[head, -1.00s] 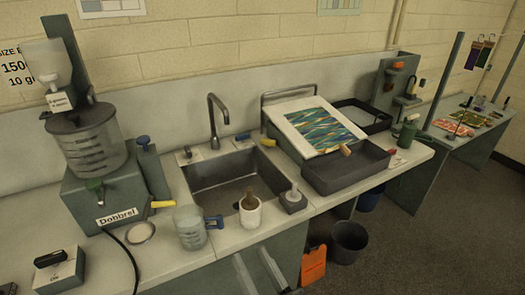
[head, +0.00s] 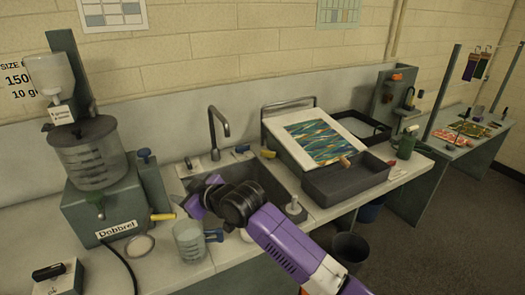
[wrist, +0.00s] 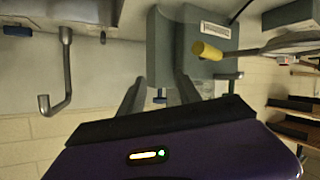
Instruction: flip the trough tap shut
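The trough tap is not clearly marked, so I cannot tell which handle it is. A yellow lever (head: 267,153) lies at the sink's back right corner, beside the dark tray (head: 318,190). Another yellow handle (head: 162,217) sticks out sideways from the grey Dobbrel machine (head: 90,212); it also shows in the wrist view (wrist: 206,50). A blue handle (head: 242,149) sits behind the sink, right of the spout (head: 222,125). My purple gripper (head: 198,192) is over the sink's left front side. Its fingers stand apart and empty in the wrist view (wrist: 162,88).
A clear jug (head: 188,240) with a blue handle stands at the counter's front, close below my gripper. My arm hides much of the sink (head: 262,178). A sloped board with a patterned sheet (head: 320,140) stands to the right. The counter between jug and machine is narrow.

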